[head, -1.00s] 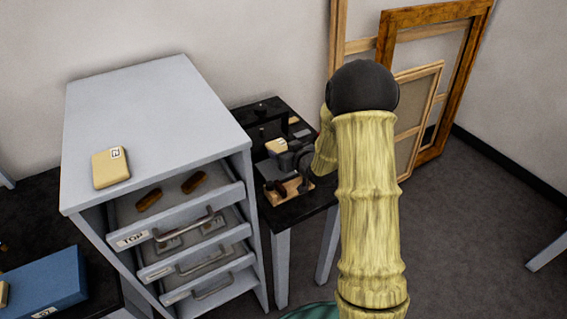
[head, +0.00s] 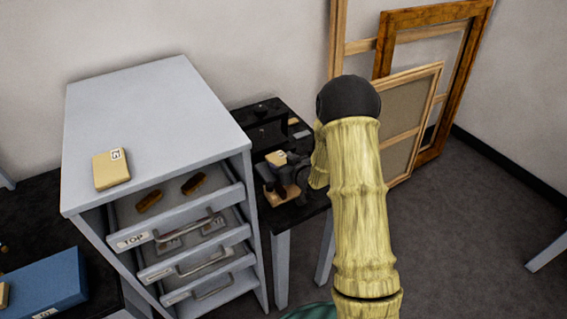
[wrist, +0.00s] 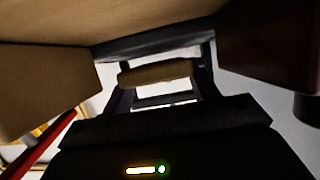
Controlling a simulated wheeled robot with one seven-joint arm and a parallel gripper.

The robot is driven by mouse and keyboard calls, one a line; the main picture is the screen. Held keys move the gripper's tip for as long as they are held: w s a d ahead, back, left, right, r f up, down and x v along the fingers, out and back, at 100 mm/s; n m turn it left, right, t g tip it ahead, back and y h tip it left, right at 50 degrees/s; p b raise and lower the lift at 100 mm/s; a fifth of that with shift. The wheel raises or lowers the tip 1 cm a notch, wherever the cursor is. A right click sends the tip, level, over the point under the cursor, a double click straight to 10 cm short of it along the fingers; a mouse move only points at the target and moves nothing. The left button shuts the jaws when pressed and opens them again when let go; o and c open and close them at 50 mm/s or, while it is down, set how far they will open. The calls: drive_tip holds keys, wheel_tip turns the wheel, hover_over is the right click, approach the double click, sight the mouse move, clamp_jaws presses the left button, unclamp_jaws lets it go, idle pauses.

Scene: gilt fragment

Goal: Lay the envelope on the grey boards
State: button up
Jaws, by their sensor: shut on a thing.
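My gripper (head: 294,170) is low over the black side table, to the right of the grey cabinet. It is shut on a small cream, flat thing (head: 276,158) that looks like the envelope. In the wrist view a tan, rounded edge (wrist: 158,73) shows between the fingers. My arm and wrist hide part of the table. I cannot make out grey boards for certain in either view.
A light wooden piece (head: 272,198) lies on the black table (head: 262,120) under my gripper. The grey cabinet (head: 150,105) has its top drawer open and a cream labelled block (head: 111,170) on top. A blue box (head: 45,285) is at left. Frames (head: 440,80) lean behind.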

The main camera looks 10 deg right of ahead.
drive_tip(key=shift+f, duration=0.1)
drive_tip(key=shift+f+b, duration=0.3)
drive_tip(key=shift+b, duration=0.1)
drive_tip(key=shift+s+f, duration=0.15)
drive_tip(key=shift+f, duration=0.05)
